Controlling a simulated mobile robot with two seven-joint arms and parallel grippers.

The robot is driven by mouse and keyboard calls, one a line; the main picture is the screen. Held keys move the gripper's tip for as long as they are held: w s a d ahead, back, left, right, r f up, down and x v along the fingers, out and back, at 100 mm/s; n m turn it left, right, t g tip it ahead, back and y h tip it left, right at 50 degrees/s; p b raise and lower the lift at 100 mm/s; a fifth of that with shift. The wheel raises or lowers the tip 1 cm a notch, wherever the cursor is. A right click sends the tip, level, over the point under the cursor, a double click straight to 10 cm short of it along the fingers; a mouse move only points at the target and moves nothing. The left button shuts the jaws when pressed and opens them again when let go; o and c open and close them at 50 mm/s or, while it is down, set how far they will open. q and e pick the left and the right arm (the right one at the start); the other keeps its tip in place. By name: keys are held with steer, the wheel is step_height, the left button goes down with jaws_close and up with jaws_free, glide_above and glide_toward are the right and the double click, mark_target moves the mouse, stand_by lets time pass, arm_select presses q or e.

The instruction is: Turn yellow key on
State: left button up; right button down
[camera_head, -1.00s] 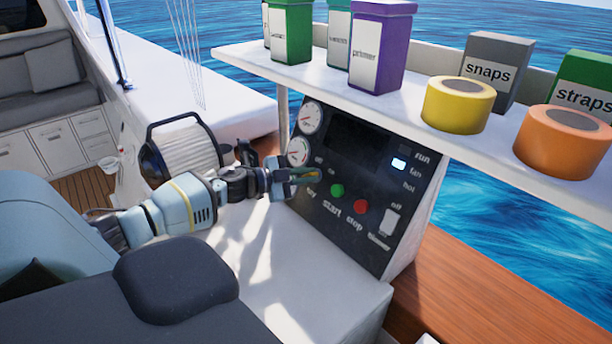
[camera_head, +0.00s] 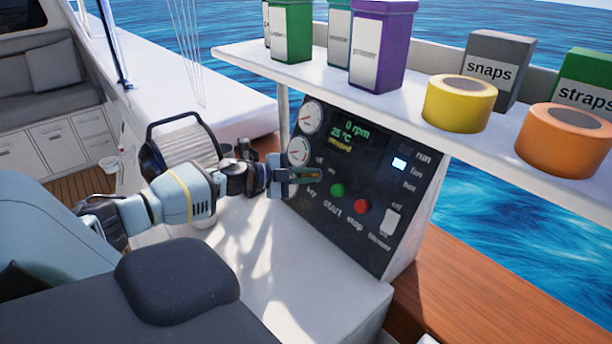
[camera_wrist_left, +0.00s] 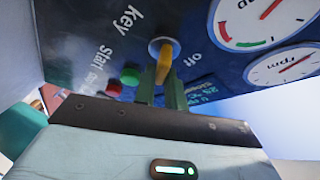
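The yellow key (camera_wrist_left: 164,62) sits in its round switch on the dark control panel (camera_head: 345,234), between the "key" and "off" labels in the left wrist view. My left gripper (camera_head: 308,174) reaches the panel from the left, and its greenish fingers (camera_wrist_left: 161,90) are closed around the key. In the head view the fingers mostly hide the key. The panel display (camera_head: 350,132) is lit and reads 0 rpm and 25 °C, with a yellow line below. My right gripper is not in view.
A green start button (camera_head: 337,190) and a red stop button (camera_head: 362,206) sit close to the key. A blower switch (camera_head: 390,221) is at the lower right. Two gauges (camera_head: 300,151) are at the upper left. A white shelf (camera_head: 400,105) with boxes and tape rolls overhangs the panel.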

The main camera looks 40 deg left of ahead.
arm_select(q)
steer(key=o, duration=0.4)
steer(key=shift+s, duration=0.1)
steer(key=p+v, duration=0.1)
steer(key=v, duration=0.6)
steer(key=shift+s+a, duration=0.2)
steer(key=shift+s, duration=0.05)
stand_by(0.7)
